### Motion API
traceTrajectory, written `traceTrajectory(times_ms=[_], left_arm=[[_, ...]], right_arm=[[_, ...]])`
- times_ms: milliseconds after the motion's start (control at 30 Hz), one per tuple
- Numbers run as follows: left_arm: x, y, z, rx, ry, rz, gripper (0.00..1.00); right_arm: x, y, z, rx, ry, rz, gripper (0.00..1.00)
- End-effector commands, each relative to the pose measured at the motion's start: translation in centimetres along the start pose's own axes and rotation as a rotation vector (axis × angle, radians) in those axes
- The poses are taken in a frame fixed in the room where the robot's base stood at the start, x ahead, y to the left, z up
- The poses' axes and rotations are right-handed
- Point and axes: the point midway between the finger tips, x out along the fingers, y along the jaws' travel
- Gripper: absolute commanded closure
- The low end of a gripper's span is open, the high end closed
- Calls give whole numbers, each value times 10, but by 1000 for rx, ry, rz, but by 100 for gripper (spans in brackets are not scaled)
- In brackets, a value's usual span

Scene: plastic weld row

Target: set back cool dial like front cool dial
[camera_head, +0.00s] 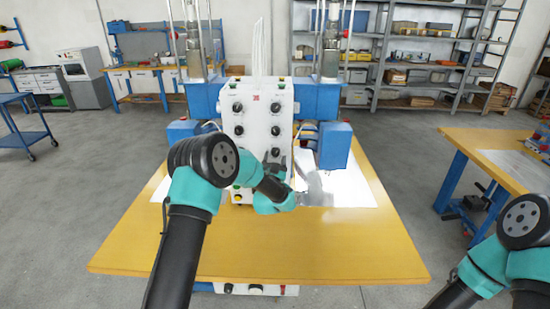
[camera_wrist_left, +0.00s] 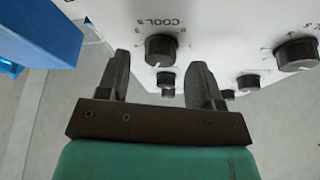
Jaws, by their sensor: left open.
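The white control panel (camera_head: 250,120) stands upright on the machine, with several black dials in two columns in the head view. In the left wrist view, a black dial (camera_wrist_left: 160,47) under a "COOL S" label sits between and just beyond the fingertips of my left gripper (camera_wrist_left: 160,75). The gripper is open, with a finger on either side of the dial and no clear contact. Another black dial (camera_wrist_left: 296,54) sits to the right, its label partly cut off. I cannot tell from the labels which is front or back. In the head view, my left arm covers the lower panel. My right gripper is out of view.
The yellow table (camera_head: 150,235) spreads around the machine. Blue machine blocks (camera_head: 334,145) stand beside the panel. Smaller dials (camera_wrist_left: 248,82) show lower down in the wrist view. A blue part (camera_wrist_left: 40,30) is close at the left of that view.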

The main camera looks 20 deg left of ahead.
Motion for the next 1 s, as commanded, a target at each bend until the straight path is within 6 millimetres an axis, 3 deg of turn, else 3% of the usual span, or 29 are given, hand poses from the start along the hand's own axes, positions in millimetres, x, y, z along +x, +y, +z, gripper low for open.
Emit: traceTrajectory(times_ms=[167, 467, 900, 1000], left_arm=[[12, 0, 0, 0, 0, -1, 40], [13, 0, 0, 0, 0, 0, 41], [13, 0, 0, 0, 0, 0, 83], [13, 0, 0, 0, 0, 0, 89]], right_arm=[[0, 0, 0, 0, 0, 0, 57], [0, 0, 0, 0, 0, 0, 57], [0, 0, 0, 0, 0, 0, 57], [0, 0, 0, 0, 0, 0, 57]])
